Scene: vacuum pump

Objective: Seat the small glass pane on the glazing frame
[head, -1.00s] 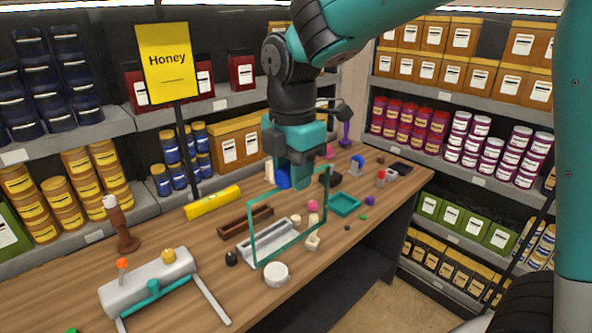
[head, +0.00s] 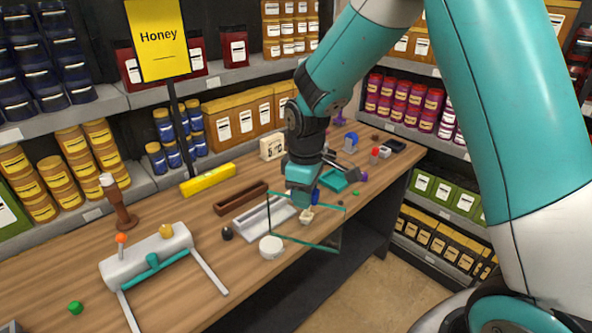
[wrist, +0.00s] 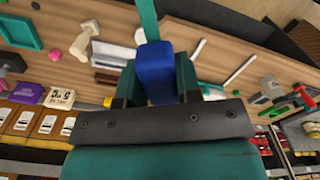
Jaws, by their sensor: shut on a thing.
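The small glass pane (head: 318,232), clear with a green edge, hangs upright below my gripper (head: 301,200) near the table's front edge in the head view. Part of it appears beyond that edge. In the wrist view my gripper (wrist: 155,92) is shut around a blue block (wrist: 155,72), and the pane's teal edge (wrist: 148,20) extends beyond it. How block and pane join is hidden. I cannot tell whether this is the glazing frame.
A white round jar (head: 271,247) stands just left of the pane. A grey cylinder with rails (head: 148,260) is at the lower left. A brown trough (head: 240,198) lies behind the pale holder, and a teal tray (head: 340,180) right of my gripper. Shelves stand behind.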

